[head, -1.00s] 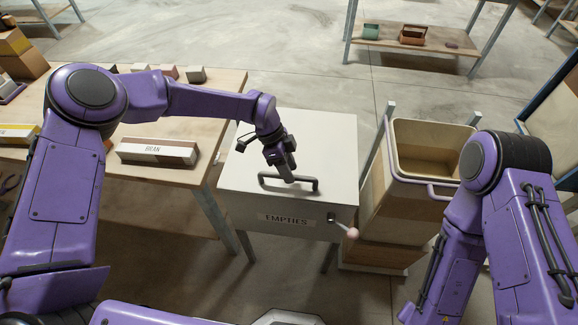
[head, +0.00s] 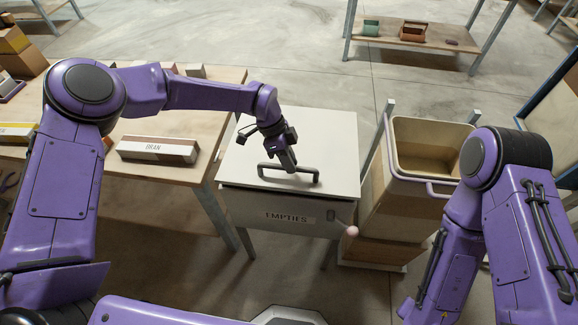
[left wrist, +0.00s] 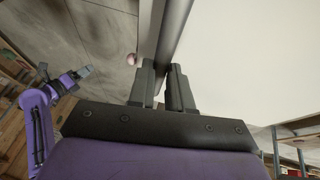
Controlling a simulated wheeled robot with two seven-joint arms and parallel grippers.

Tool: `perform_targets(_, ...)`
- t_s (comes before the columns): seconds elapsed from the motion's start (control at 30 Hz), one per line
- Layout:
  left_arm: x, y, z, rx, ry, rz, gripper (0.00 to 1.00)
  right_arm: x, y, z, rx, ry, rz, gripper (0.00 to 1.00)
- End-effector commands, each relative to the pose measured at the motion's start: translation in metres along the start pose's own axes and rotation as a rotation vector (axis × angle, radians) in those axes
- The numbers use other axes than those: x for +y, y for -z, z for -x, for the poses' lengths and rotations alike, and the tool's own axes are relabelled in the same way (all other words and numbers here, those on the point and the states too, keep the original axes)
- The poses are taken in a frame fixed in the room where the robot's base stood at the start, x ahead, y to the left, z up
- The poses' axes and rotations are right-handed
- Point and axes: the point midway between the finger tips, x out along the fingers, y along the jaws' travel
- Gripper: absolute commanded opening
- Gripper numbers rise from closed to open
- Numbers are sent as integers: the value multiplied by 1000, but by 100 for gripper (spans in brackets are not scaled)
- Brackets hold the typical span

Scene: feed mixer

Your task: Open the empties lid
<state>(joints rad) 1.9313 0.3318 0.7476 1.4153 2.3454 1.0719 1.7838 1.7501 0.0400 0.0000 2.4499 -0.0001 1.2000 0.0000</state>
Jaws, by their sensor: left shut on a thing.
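The empties bin (head: 270,217) is a pale grey box with an "EMPTIES" label on its front. Its white lid (head: 325,140) is raised slightly at the front, with a narrow dark gap under its edge. My left gripper (head: 290,168) is shut on the dark bar handle (head: 309,177) of the lid. The left wrist view shows the handle (left wrist: 172,40) between the fingers (left wrist: 166,85). A lever with a pink knob (head: 351,231) sits at the front right of the bin. My right gripper is outside the head view; a small gripper (left wrist: 80,73) on a purple arm shows in the left wrist view, its jaws unclear.
A wooden table (head: 190,105) with a BRAN box (head: 158,149) stands left of the bin. A tan open container (head: 425,150) stands close on the right. A low shelf table (head: 430,42) is at the back. Floor behind the bin is clear.

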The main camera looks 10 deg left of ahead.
Motion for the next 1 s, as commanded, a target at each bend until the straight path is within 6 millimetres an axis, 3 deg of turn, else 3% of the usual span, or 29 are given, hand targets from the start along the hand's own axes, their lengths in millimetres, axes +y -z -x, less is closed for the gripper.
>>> perform_targets(0.03,-4,6,16,5,13,-3,0,0,2,4,0,0,0,43)
perform_targets(0.3,-24,33,82,5,19,-2,0,1,5,12,0,0,0,43)
perform_targets(0.5,-43,49,121,2,17,-3,0,2,9,22,0,0,0,43)
perform_targets(0.7,-59,58,143,-1,17,-5,0,3,13,31,0,0,0,43)
perform_targets(1.0,-72,62,156,-4,16,-3,0,4,16,38,0,0,0,43)
